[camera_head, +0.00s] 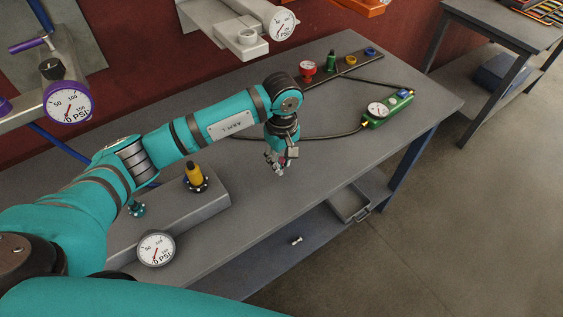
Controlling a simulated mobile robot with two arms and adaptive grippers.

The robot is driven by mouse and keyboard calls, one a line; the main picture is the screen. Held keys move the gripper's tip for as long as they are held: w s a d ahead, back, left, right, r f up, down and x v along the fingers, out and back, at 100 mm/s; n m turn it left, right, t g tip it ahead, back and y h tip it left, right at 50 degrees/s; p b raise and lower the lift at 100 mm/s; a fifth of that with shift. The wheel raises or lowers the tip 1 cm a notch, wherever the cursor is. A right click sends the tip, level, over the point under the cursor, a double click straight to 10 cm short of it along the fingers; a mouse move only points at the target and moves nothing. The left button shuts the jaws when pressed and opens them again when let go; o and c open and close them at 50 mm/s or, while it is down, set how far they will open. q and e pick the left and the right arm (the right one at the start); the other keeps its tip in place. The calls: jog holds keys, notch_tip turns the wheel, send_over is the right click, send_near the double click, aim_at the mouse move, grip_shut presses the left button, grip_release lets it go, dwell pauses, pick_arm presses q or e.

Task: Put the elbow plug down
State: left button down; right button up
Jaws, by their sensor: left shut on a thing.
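My left gripper (278,164) hangs from the teal arm, pointing down above the middle of the grey workbench (330,140). It is shut on a small pale piece (281,173) at its fingertips, most likely the elbow plug. The fingers hide much of it, and its shape is too small to make out. I cannot tell whether it touches the bench top. My right gripper is out of view.
A green block with a gauge (378,109) and a black hose lies to the right. Several coloured fittings stand on a strip (340,66) at the back. A grey block (200,205) with a yellow fitting and a gauge (156,248) are at the left. The bench around the gripper is clear.

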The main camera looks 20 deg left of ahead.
pick_arm(q)
notch_tip(320, 180, down, 2)
jog(key=shift+p, duration=0.4)
jog(key=shift+f, duration=0.1)
jog(key=shift+f+b, duration=0.45)
jog(key=shift+b, duration=0.3)
jog(key=c, duration=1.3)
grip_release()
jog(key=shift+o, duration=0.2)
jog(key=shift+r, duration=0.15)
